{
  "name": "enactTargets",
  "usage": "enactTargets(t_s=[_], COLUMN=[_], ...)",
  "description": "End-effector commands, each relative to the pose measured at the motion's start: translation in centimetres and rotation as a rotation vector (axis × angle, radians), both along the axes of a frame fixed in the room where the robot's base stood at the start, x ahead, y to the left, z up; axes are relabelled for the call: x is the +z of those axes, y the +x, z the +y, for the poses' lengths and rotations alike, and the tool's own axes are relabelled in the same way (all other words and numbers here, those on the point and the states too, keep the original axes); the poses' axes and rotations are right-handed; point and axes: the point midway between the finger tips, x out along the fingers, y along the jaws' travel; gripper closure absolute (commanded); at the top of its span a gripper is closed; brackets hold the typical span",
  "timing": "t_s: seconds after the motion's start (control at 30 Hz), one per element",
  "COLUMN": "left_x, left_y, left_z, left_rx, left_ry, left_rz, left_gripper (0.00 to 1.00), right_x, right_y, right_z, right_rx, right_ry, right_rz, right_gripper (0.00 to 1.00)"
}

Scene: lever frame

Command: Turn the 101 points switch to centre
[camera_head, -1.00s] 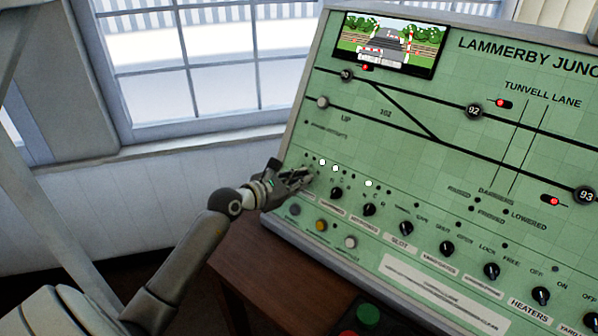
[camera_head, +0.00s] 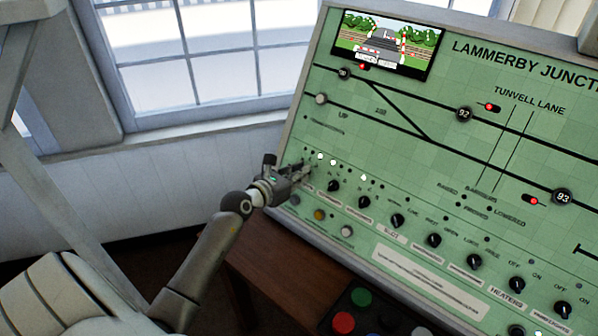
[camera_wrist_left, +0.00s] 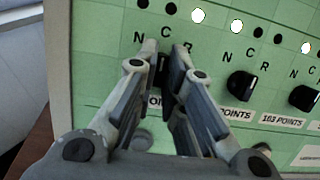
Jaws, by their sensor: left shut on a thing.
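The green signal panel (camera_head: 480,140) carries a row of black rotary switches along its lower part. My left gripper (camera_head: 303,172) is at the leftmost switch of the row. In the left wrist view my left gripper (camera_wrist_left: 164,56) is shut on a black knob (camera_wrist_left: 162,72), the 101 points switch, mostly hidden between the fingers. The letters N, C and R show around it, and its label is largely covered. The knob's pointing direction cannot be told. My right gripper is not in view.
Neighbouring black knobs stand close on the right, one (camera_wrist_left: 241,85) above a label ending in POINTS and another (camera_wrist_left: 304,98) beyond the 103 points label. White indicator lights (camera_wrist_left: 236,27) glow above. Coloured push buttons (camera_head: 319,214) sit below. A button box (camera_head: 352,312) stands on the wooden desk (camera_head: 262,262).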

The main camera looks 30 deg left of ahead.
Motion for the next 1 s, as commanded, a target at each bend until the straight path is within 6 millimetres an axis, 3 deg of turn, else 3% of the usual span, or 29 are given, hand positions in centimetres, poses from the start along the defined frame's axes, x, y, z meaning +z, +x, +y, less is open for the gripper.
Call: enactTargets(t_s=[0.17, 0.2, 0.33, 0.73, 1.0], left_x=[-0.1, -0.1, 0.0, 0.1, 1.0], left_y=[0.0, 0.0, 0.0, -0.4, -4.7], left_z=[0.0, 0.0, 0.0, 0.0, 0.5], left_rx=[0.0, 0.0, 0.0, 0.0, 0.0], left_ry=[0.0, 0.0, 0.0, 0.001, 0.002], left_rz=[0.001, 0.001, 0.0, 0.0, 0.002], left_gripper=[1.0, 0.85, 0.69, 0.68, 0.68], right_x=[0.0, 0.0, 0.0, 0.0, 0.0], right_y=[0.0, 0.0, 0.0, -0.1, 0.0], right_z=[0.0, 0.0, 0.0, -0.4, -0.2], right_rx=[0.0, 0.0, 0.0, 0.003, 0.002], right_ry=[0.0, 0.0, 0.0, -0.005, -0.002], right_rz=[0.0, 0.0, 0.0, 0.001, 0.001], right_gripper=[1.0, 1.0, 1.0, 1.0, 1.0])
